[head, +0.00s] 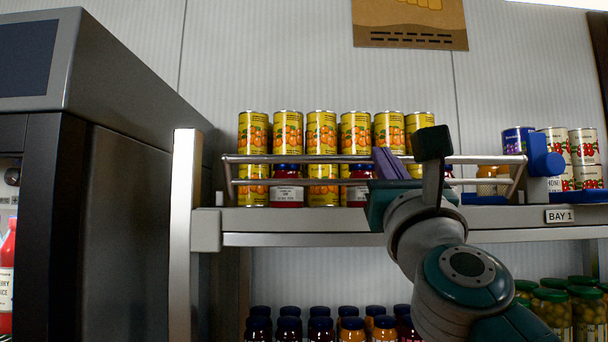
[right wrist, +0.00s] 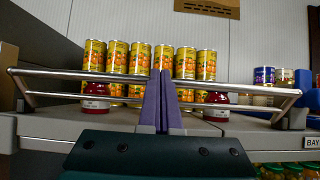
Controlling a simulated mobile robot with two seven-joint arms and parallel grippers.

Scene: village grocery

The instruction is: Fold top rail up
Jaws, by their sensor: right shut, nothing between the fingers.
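The metal top rail (head: 290,158) runs level across the front of the shelf, with a thinner lower bar (head: 330,182) beneath it and slanted end pieces. In the right wrist view the top rail (right wrist: 100,76) passes in front of yellow cans. My right gripper (head: 384,156) has purple fingers pressed together and empty. The fingers point up at the middle of the rail; in the right wrist view they (right wrist: 160,78) cover part of both bars. I cannot tell whether they touch the rail. My left gripper is out of view.
Stacked yellow cans (head: 356,132) and red jars (head: 287,190) stand behind the bars on the grey shelf (head: 300,221). White and blue cans (head: 555,145) stand at the right. A dark cabinet (head: 120,200) is close on the left. Jars fill the shelf below.

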